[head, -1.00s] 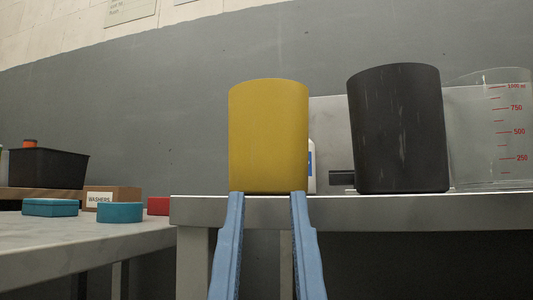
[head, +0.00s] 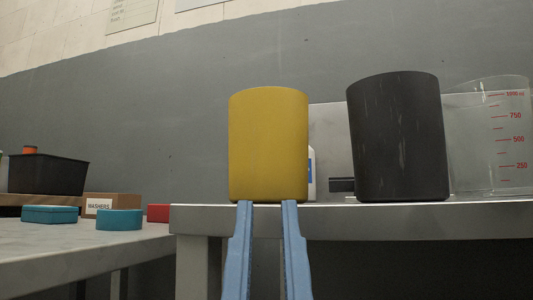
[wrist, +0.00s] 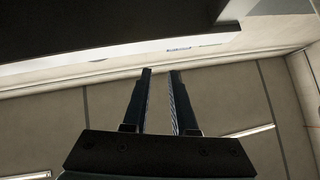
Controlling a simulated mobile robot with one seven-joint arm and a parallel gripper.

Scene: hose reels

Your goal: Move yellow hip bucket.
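The yellow hip bucket (head: 268,145) stands upright near the front edge of the grey table (head: 350,220), in the middle of the head view. My gripper (head: 268,204) points toward the table, its two blue fingers apart with nothing between them. In the head view the fingertips appear just under the bucket's base, overlapping the table edge. I cannot tell their exact distance from it. In the wrist view my gripper (wrist: 161,72) shows a narrow empty gap with floor behind it. The bucket does not show there.
A black bucket (head: 398,140) and a clear measuring jug (head: 490,140) stand right of the yellow bucket. A white bottle (head: 311,172) is partly hidden behind it.

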